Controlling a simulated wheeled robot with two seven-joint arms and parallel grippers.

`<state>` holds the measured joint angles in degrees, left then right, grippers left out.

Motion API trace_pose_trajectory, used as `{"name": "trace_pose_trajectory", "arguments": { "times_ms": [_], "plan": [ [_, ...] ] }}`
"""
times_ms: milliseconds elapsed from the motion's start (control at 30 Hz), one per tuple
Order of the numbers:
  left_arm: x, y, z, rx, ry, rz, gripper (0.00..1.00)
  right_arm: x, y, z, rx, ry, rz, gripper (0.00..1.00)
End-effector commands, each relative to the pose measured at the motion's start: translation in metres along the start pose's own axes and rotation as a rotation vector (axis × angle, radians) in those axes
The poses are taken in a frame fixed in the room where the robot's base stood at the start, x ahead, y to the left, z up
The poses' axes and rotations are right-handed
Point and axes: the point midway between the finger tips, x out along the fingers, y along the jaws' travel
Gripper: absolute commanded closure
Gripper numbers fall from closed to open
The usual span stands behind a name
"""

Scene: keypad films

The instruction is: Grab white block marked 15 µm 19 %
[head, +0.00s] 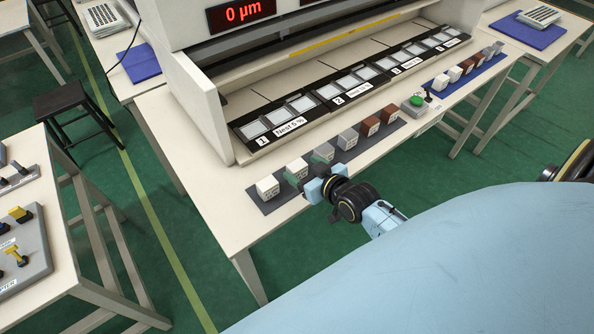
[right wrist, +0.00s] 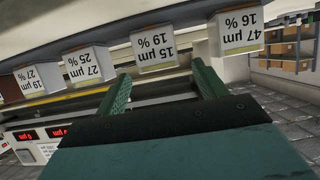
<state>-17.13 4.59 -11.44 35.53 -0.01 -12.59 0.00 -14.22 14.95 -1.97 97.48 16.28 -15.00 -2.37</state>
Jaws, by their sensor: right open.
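The white block marked 15 µm 19 % (right wrist: 155,47) appears upside down in the right wrist view, ahead of and between the fingers of my right gripper (right wrist: 162,80). A gap shows between the fingertips and the block. In the head view the block (head: 297,167) seems to be the second from the left on the front dark strip, partly covered by my right gripper (head: 305,174). The right gripper is open and empty, with green fingers. My left gripper is not in view.
Neighbouring blocks marked 47 µm 16 % (right wrist: 241,31) and 27 µm 25 % (right wrist: 88,64) stand on either side, with 19 µm 27 % (right wrist: 38,79) farther left. A green button (head: 416,101) stands beyond the row. Labelled nests (head: 290,125) lie behind it.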

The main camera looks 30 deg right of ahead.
Motion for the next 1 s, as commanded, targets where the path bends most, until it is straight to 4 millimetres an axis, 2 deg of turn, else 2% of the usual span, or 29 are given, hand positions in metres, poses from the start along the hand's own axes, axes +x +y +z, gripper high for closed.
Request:
{"name": "trace_pose_trajectory", "arguments": {
  "times_ms": [167, 500, 833, 1000],
  "plan": [
    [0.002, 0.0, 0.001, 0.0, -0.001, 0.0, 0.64, 0.011, 0.0, 0.001, 0.001, -0.001, 0.0, 0.29],
    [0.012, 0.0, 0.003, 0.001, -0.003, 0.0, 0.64, 0.053, 0.0, 0.011, 0.0, 0.0, 0.0, 0.29],
    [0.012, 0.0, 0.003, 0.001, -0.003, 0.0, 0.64, 0.059, 0.0, 0.011, 0.0, -0.001, -0.001, 0.29],
    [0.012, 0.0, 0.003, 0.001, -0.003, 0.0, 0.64, 0.059, 0.0, 0.011, 0.0, -0.001, -0.001, 0.51]
  ]
}}
